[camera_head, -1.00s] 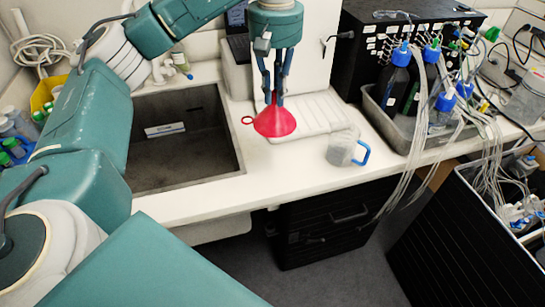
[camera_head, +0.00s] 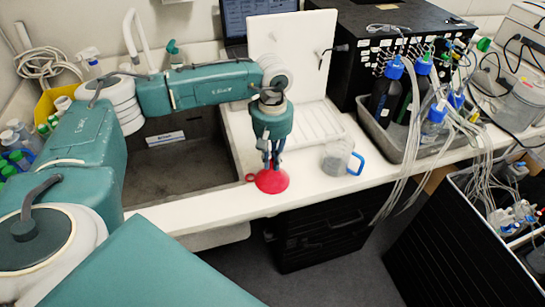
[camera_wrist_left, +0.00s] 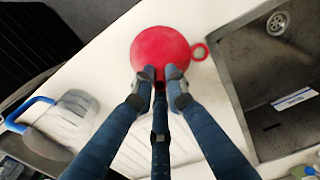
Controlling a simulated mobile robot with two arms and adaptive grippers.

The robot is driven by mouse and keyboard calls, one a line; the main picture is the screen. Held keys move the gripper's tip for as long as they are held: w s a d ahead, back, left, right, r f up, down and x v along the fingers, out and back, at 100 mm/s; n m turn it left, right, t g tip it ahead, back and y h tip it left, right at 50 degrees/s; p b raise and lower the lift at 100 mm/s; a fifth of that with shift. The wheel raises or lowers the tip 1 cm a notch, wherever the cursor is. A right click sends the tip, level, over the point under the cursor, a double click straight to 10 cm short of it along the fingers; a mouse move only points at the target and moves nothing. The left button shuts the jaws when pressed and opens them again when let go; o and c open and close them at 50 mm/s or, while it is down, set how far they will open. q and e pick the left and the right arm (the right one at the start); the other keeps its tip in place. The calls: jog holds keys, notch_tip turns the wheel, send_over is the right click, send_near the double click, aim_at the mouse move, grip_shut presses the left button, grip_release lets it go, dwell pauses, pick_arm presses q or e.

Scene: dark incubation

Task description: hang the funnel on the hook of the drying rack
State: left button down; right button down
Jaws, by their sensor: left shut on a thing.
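The red funnel (camera_head: 271,182) is held wide mouth down over the front of the white counter, right of the sink. Its small red ring (camera_head: 250,178) sticks out to the left. My left gripper (camera_head: 271,163) points down and is shut on the funnel's narrow stem. The wrist view shows the funnel (camera_wrist_left: 158,48) with the fingers (camera_wrist_left: 160,84) around its stem. The drying rack is a white upright board (camera_head: 288,50) behind the gripper. A dark hook (camera_head: 325,56) sticks out at its right side. My right gripper is not seen.
A clear jug with a blue handle (camera_head: 338,158) stands right of the funnel. The sink (camera_head: 180,165) is open at the left. A grey tray (camera_head: 399,140) with bottles and hanging tubes stands farther right. A laptop (camera_head: 258,15) is behind the rack.

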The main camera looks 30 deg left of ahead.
pick_arm(q)
jog(key=shift+f, duration=0.2)
jog(key=c, duration=1.8)
grip_release()
jog(key=shift+o, duration=0.2)
jog(key=shift+r, duration=0.15)
jog(key=shift+r, duration=0.2)
notch_tip(320, 180, up, 12)
jog(key=b, duration=0.4)
jog(key=shift+f, duration=0.15)
